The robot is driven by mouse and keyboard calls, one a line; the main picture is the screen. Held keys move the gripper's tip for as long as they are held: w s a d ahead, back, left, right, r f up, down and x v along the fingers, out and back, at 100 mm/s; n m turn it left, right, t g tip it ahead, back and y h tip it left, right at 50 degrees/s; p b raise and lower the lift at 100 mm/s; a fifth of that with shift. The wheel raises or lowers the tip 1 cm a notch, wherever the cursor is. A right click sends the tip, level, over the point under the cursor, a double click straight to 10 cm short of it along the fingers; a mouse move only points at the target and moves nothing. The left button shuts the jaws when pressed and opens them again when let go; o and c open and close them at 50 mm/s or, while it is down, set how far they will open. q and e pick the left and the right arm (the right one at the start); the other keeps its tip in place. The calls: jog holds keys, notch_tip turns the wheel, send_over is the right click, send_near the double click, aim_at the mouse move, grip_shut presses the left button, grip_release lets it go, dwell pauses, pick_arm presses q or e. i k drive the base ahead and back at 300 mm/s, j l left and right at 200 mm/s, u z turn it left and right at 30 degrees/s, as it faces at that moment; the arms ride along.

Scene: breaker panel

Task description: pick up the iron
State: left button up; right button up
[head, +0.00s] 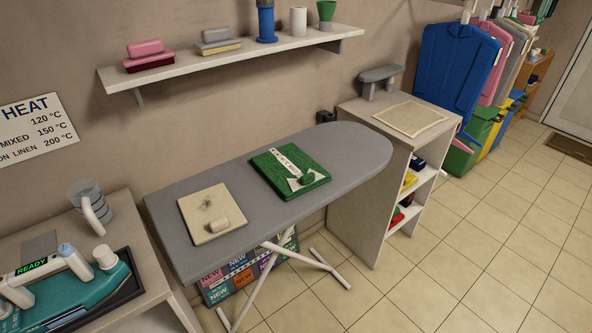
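A teal and white iron (92,290) rests on a dark tray or stand at the lower left, on the pale side table. A white handle and a small dark display reading READY (38,266) show over its teal body. The picture's left edge cuts off part of it. Neither of my grippers shows in the head view, so I cannot see their distance from the iron.
A grey ironing board (345,150) stands right of the side table (152,262). It bears a beige pad (200,203) and a green folded cloth (270,168). A grey cup (90,200) stands behind the iron. A wall shelf (230,55) hangs above. Tiled floor at right is clear.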

aim_at(50, 305)
jog(key=u, duration=1.85)
